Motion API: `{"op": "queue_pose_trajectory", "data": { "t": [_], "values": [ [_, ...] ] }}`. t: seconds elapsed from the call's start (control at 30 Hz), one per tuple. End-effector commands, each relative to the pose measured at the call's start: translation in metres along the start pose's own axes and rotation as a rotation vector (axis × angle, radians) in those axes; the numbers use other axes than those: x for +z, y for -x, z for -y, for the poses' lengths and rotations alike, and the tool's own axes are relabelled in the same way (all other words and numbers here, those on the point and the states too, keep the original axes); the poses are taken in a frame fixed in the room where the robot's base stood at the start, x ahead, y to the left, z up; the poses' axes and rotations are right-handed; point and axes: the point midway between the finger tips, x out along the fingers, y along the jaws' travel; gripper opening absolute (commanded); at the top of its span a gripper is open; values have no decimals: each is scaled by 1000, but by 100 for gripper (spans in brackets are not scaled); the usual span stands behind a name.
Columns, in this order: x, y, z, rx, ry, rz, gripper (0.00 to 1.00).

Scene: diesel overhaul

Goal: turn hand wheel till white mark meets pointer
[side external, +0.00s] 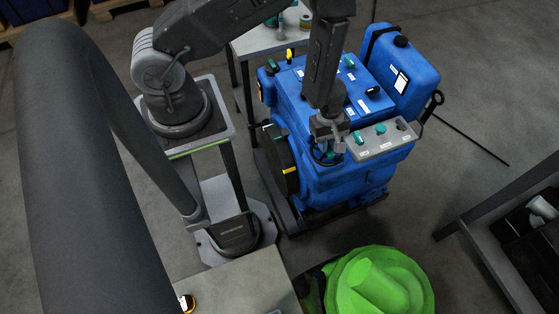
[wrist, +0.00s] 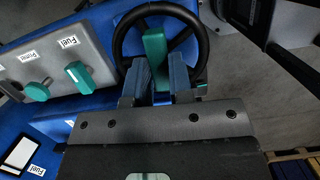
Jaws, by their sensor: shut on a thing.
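The hand wheel (wrist: 117,38) is a black ring with dark spokes and a teal grip (wrist: 154,48) near its middle, at the top of the wrist view. My gripper (wrist: 163,72) has its two blue-grey fingers on either side of the teal grip and is shut on it. In the side view my gripper (side external: 328,135) points down at the front of the blue engine (side external: 335,185) and covers most of the wheel. I cannot make out a white mark or a pointer in either view.
A grey panel (side external: 383,141) with teal and dark knobs labelled "Fuel" and "Prime" sits right beside the wheel. A black disc with a yellow mark (side external: 289,170) is on the engine's left side. A green drum (side external: 378,285) stands in front; dark shelving is at right.

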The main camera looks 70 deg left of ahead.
Motion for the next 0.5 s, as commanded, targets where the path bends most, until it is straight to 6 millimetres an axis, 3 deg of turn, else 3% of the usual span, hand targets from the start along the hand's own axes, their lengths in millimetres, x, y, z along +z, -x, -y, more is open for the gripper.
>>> {"op": "queue_pose_trajectory", "data": {
  "t": [0.27,0.5],
  "values": [
    [0,0,0,-4,-21,0,0],
    [0,0,-2,-37,-189,1,0]
  ]
}}
